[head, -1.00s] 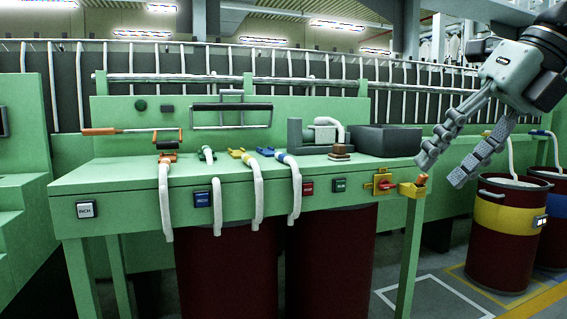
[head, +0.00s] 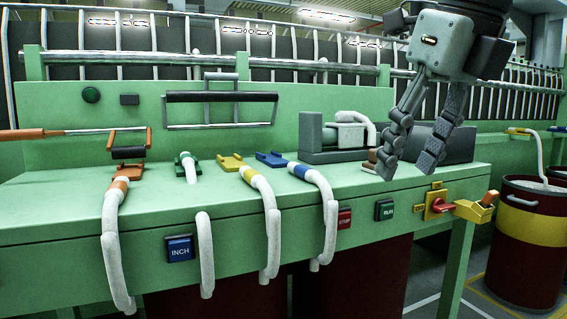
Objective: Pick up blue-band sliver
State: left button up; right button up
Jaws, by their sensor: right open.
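The blue-band sliver (head: 325,200) is a white, rope-like strand with a blue band near its top. It lies over the front edge of the green bench and hangs down the front, beside a blue clip (head: 272,159) on the bench top. My right gripper (head: 408,172) is open and empty, above the right part of the bench, right of the sliver and apart from it. My left gripper is not in view.
A yellow-band sliver (head: 268,210), a green-band sliver (head: 203,250) and an orange-band sliver (head: 110,235) hang left of it. A grey device (head: 335,140) stands behind. A yellow switch box (head: 475,211) juts from the bench (head: 400,187) at right.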

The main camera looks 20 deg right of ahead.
aim_at(304, 172)
jog(key=i, duration=0.9)
